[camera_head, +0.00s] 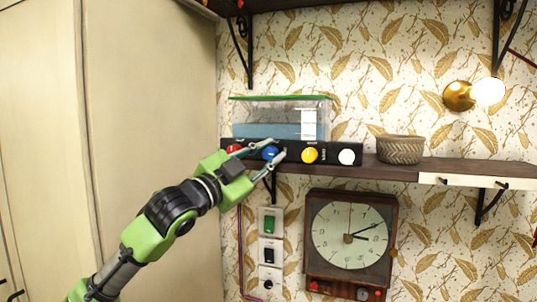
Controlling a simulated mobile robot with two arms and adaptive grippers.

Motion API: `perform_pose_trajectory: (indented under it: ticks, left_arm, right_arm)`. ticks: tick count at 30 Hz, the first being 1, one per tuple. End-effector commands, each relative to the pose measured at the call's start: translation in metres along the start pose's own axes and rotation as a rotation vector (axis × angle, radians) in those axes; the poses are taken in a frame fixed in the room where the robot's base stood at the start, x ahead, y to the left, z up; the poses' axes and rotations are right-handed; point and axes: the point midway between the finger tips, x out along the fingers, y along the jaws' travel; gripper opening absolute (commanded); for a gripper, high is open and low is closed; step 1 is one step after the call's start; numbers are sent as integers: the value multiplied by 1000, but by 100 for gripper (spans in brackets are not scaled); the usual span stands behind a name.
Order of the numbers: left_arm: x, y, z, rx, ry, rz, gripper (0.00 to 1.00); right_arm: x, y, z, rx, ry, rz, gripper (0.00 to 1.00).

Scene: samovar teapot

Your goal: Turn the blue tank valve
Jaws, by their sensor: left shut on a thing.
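The clear tank (281,117) with a green lid stands on the wooden wall shelf, with blue liquid in its lower part. A black strip along its base carries a red valve (234,149), the blue valve (271,153), a yellow valve (310,155) and a white valve (347,157). My left gripper (265,151) reaches up from the lower left. Its two fingers are closed around the blue valve, one on each side of it. My right gripper is not in view.
A woven basket (400,149) stands on the shelf (398,170) to the right of the tank. Below hang a wooden clock (350,240) and several wall switches (270,251). A lit wall lamp (487,92) is at the right. A cream cabinet (150,80) fills the left.

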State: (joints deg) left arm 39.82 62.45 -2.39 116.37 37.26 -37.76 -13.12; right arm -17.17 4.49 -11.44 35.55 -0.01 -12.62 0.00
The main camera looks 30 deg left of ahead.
Motion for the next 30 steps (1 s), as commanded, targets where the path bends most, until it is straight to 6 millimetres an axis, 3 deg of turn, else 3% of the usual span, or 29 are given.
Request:
perform_pose_trajectory:
  ticks: [11,30]
  left_arm:
    - [-1,3,1,-153,12,-70,0]
    - [0,2,0,-695,42,-324,0]
  right_arm:
    - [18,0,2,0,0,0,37]
    - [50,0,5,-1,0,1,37]
